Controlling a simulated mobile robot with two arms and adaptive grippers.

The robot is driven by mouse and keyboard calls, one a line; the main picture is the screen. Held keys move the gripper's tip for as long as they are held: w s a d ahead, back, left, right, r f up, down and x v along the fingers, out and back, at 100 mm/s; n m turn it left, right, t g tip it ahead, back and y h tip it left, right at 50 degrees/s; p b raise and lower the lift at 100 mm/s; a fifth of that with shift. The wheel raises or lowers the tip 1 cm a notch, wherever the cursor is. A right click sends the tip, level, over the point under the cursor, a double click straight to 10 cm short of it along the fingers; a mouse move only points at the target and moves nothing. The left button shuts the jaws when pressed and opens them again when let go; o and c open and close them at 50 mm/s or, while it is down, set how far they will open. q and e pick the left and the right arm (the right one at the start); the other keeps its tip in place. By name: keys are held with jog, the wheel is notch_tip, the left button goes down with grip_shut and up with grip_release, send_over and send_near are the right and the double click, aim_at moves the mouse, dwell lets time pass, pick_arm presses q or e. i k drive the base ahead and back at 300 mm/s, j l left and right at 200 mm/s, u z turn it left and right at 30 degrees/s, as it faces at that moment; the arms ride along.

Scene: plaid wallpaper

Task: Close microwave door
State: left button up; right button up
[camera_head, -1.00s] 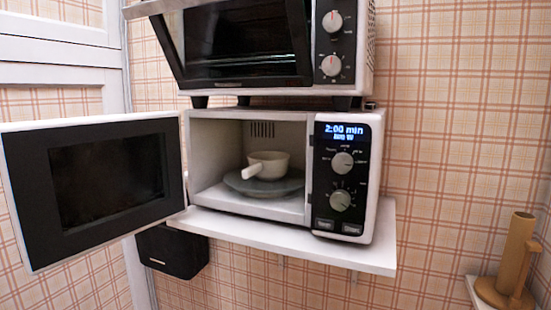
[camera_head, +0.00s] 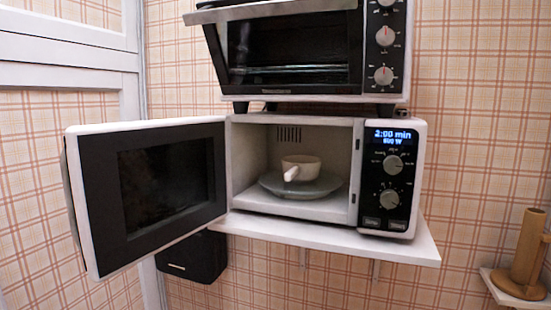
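The white microwave (camera_head: 400,232) stands on a wall shelf. Its door (camera_head: 150,190) is wide open, swung out to the left, with its black inner face and dark window toward me. A handle (camera_head: 71,195) shows at the door's outer left edge. The control panel (camera_head: 388,178) on the right has a lit display and two knobs. Neither of my grippers is in view.
A toaster oven (camera_head: 290,90) is right above the microwave, its door tilted partly open. The white shelf (camera_head: 330,236) juts out below. A black box (camera_head: 190,257) hangs under the shelf at the left. A brown paper-roll holder (camera_head: 527,255) stands at the far right. White door panels (camera_head: 60,50) are at the left.

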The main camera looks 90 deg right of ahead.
aim_at(157, 181)
jog(key=z, duration=3)
